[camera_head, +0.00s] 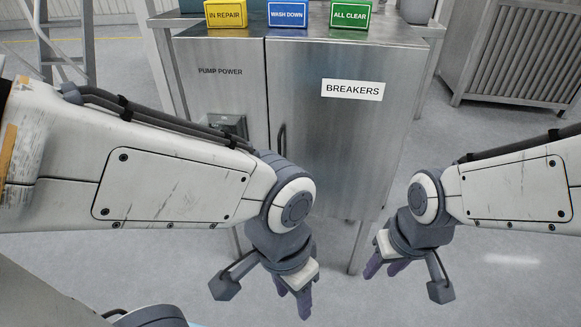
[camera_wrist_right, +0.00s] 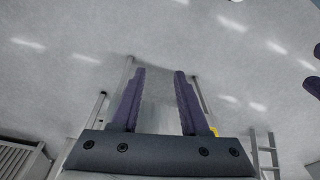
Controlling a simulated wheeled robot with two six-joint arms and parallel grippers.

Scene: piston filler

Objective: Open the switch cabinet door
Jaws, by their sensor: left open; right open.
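The steel switch cabinet (camera_head: 220,95) stands ahead of me. Its right-hand door (camera_head: 345,140) carries a BREAKERS label (camera_head: 352,90) and looks shut. A dark vertical handle (camera_head: 282,140) is at this door's left edge, its lower part close behind my left wrist in the picture. My left gripper (camera_head: 295,293) is open and empty, below and in front of the cabinet. My right gripper (camera_head: 380,262) is open and empty, low in front of the door's right part. In the right wrist view its two purple fingers (camera_wrist_right: 159,75) are spread apart. Neither gripper touches the handle.
Yellow IN REPAIR (camera_head: 226,15), blue WASH DOWN (camera_head: 288,16) and green ALL CLEAR (camera_head: 350,17) signs stand on the cabinet top. The left panel reads PUMP POWER and has a grey box (camera_head: 222,125). A ladder (camera_head: 62,45) stands at left, a slatted metal unit (camera_head: 515,55) at right.

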